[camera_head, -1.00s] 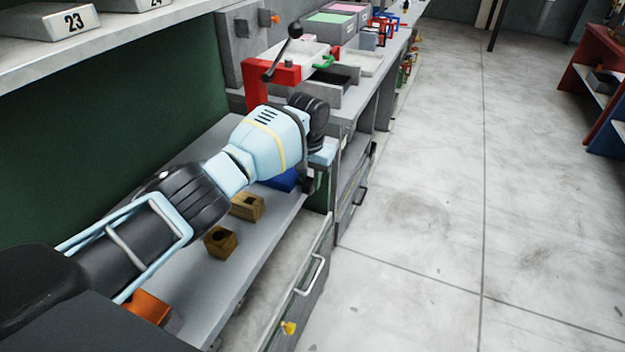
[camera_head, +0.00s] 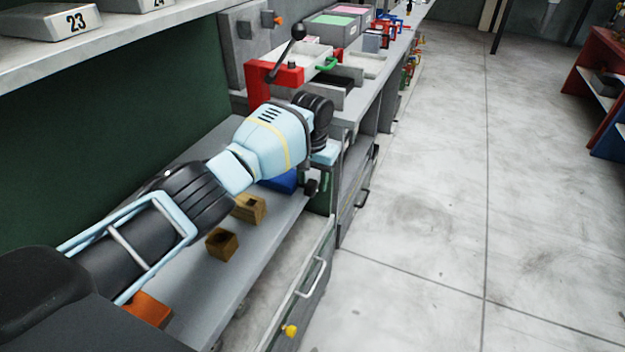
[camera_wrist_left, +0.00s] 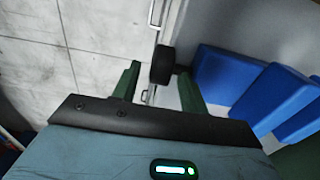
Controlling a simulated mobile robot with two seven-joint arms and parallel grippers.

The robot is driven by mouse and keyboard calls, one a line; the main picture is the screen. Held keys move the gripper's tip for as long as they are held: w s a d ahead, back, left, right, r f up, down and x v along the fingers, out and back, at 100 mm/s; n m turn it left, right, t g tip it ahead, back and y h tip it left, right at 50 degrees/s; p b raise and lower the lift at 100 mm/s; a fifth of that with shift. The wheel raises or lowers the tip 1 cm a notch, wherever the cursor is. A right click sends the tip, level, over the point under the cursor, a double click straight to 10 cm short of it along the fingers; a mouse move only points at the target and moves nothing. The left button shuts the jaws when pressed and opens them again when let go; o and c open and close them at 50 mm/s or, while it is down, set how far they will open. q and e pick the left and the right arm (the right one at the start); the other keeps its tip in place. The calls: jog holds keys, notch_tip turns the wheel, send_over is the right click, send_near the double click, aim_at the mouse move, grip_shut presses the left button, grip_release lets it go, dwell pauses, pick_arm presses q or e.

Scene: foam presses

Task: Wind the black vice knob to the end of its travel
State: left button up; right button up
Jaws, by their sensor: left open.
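The black vice knob (camera_head: 311,187) shows at the front of the blue vice (camera_head: 280,181), by the bench's front edge. My left gripper (camera_head: 326,184) points down at the knob, and its wrist hides part of the vice. In the left wrist view the knob (camera_wrist_left: 162,64) lies between the two green fingers of my left gripper (camera_wrist_left: 160,85). The fingers are open, with a gap on each side of the knob. The blue vice jaws (camera_wrist_left: 225,74) stand to the right there. My right gripper is not in view.
Two wooden blocks (camera_head: 222,243) and an orange block (camera_head: 149,308) sit on the grey bench below my arm. A red fixture with a black lever (camera_head: 285,58) stands beyond my wrist. Drawers with handles (camera_head: 312,278) lie below the edge.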

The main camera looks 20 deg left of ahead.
aim_at(313, 180)
pick_arm(q)
notch_tip(313, 180, up, 7)
jog(key=shift+s+r+p, duration=0.1)
jog(key=shift+r+p, duration=0.05)
jog(key=shift+p, duration=0.25)
